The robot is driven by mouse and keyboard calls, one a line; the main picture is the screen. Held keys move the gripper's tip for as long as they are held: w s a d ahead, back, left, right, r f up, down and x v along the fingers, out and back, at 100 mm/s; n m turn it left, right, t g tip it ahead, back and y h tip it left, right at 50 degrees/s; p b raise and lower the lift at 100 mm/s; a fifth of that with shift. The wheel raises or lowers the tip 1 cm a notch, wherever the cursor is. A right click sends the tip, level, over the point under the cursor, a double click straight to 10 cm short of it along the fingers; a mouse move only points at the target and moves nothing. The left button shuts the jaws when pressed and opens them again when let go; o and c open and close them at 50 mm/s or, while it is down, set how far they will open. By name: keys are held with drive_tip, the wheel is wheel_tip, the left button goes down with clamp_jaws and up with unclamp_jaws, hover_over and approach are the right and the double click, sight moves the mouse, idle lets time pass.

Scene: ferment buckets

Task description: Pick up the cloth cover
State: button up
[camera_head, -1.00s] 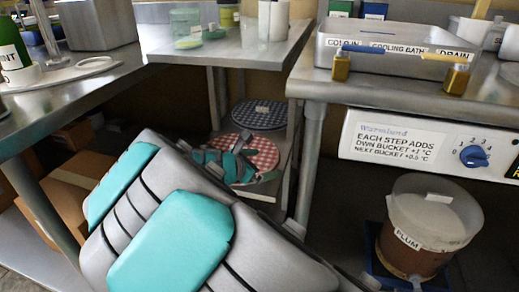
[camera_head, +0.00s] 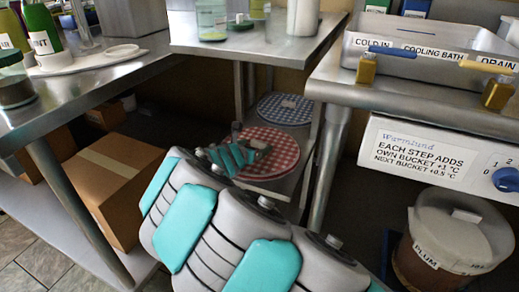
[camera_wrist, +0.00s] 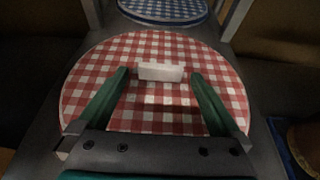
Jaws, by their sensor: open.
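A round red-and-white checked cloth cover (camera_head: 280,150) lies on the low metal shelf between the benches. It fills much of the wrist view (camera_wrist: 110,50), with a small white block-like tab (camera_wrist: 161,71) on top. A blue-and-white checked cloth cover (camera_head: 286,109) lies behind it and shows at the top of the wrist view (camera_wrist: 165,8). My gripper (camera_wrist: 160,79) is open over the red cover, one green finger to each side of the white tab. Nothing is held. Whether the fingers touch the cover I cannot tell. In the head view my arm hides the red cover's near left part.
Metal legs (camera_head: 325,165) flank the low shelf. A bucket labelled PLUM (camera_head: 452,238) stands at the lower right, under the cooling bath (camera_head: 430,45) bench. A cardboard box (camera_head: 105,180) sits at the left under another bench.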

drive_tip(key=shift+x, duration=1.1)
drive_tip(key=c, duration=1.3)
